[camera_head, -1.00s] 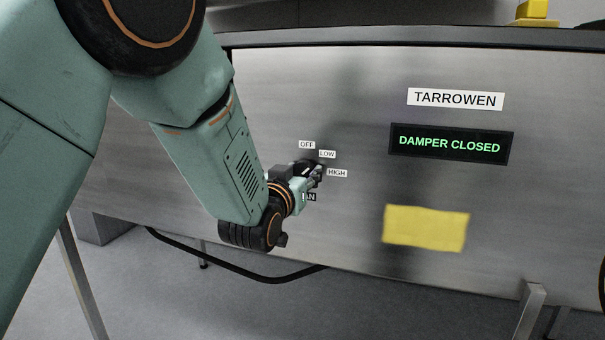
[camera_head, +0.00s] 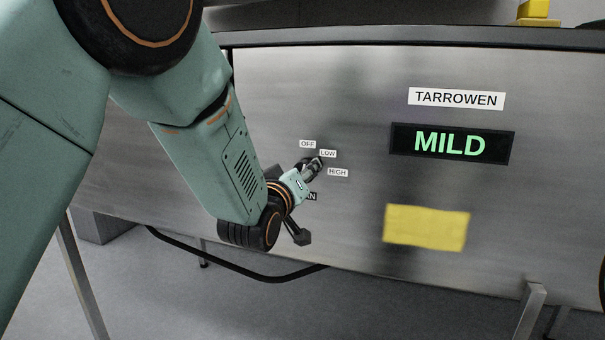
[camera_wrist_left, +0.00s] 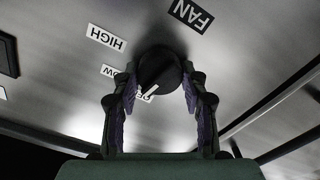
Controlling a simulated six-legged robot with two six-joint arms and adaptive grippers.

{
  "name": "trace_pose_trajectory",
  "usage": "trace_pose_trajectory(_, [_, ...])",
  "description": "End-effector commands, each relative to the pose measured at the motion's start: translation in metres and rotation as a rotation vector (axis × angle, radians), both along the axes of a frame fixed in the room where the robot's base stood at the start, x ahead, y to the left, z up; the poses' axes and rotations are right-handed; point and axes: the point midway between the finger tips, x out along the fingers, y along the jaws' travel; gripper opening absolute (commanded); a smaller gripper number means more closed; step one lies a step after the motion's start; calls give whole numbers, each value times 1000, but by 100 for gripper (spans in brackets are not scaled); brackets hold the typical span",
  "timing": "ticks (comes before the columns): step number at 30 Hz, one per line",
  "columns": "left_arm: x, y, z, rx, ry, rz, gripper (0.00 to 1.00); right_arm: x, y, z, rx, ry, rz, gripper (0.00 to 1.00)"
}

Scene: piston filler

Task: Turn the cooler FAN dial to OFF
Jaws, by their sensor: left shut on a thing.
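The black FAN dial (camera_wrist_left: 158,68) is on the steel panel. Labels HIGH (camera_wrist_left: 105,38), LOW (camera_wrist_left: 108,72) and OFF (camera_wrist_left: 146,98) stand around it, with LOW and OFF partly hidden by a finger in the left wrist view. The dial's white pointer mark lies toward the OFF label; its exact setting is hard to tell. My left gripper (camera_wrist_left: 160,80) is shut on the dial, one finger on each side. In the head view the left gripper (camera_head: 314,166) covers most of the dial, beside the OFF (camera_head: 307,144), LOW (camera_head: 328,153) and HIGH (camera_head: 338,172) labels. My right gripper is not in view.
The panel's display (camera_head: 450,144) reads MILD in green, below a TARROWEN plate (camera_head: 456,99). A blank yellow label (camera_head: 426,228) is below the display. A black cable (camera_head: 240,272) hangs under the panel.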

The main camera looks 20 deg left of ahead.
Motion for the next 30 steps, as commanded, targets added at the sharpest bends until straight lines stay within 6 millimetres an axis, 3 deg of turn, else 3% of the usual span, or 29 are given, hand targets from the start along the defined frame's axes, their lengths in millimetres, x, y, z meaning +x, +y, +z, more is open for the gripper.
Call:
trace_pose_trajectory(12, [1,2,3,-224,-3,4,12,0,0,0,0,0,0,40])
trace_pose_trajectory(30, [1,2,4,-270,-2,4,12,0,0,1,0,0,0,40])
